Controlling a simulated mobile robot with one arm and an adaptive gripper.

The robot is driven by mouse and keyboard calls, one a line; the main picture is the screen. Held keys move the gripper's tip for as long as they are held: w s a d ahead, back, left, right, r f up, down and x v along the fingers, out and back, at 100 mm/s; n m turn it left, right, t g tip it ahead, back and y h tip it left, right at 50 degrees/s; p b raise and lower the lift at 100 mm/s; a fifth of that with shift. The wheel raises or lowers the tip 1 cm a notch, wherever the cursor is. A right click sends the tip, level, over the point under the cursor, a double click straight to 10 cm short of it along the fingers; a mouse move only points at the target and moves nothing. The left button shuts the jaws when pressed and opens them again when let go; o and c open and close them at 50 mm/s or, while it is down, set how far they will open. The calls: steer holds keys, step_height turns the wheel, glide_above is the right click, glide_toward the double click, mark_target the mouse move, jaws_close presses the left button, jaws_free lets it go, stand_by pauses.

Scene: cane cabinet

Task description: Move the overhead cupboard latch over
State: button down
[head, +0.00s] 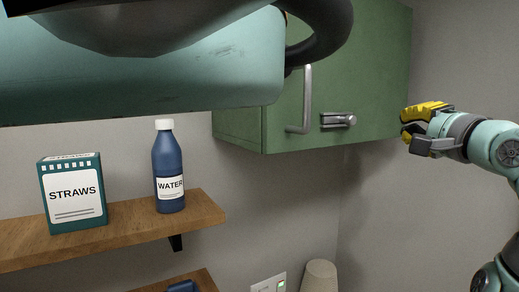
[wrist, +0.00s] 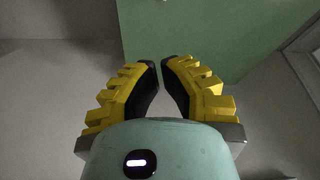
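The green overhead cupboard (head: 345,75) hangs on the wall at the upper middle of the head view. Its metal latch (head: 338,120) sits low on the door, right of the long handle. The latch's bar lies level, with a round knob at its right end. My gripper (head: 404,127) has yellow fingers and is right of the latch, apart from it, near the cupboard's lower right edge. In the wrist view my gripper (wrist: 160,62) has its fingertips almost together with nothing between them. A green cupboard surface (wrist: 215,30) shows beyond them; the latch is not visible there.
A wooden shelf (head: 120,240) at left bears a teal straws box (head: 73,193) and a blue water bottle (head: 168,170). A teal arm link of mine covers the upper left of the head view. A wall outlet (head: 268,285) and a beige object (head: 319,275) are below.

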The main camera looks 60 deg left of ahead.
stand_by(0.3)
steer(key=p+x, duration=0.4)
steer(key=x, duration=0.1)
steer(key=p+x, duration=0.3)
steer(key=x, duration=0.2)
steer(key=shift+a+r+p, duration=0.1)
steer(key=shift+r+p, duration=0.15)
steer(key=shift+p, duration=0.15)
steer(key=shift+s+f+p, duration=0.2)
steer(key=shift+s+p, duration=0.1)
steer(key=shift+s, duration=0.1)
steer(key=shift+s+f+p, duration=0.2)
steer(key=shift+s+p, duration=0.8)
steer(key=shift+p, duration=0.05)
steer(key=shift+s+f+p, duration=0.35)
steer(key=shift+s+p, duration=0.1)
steer(key=shift+s, duration=0.1)
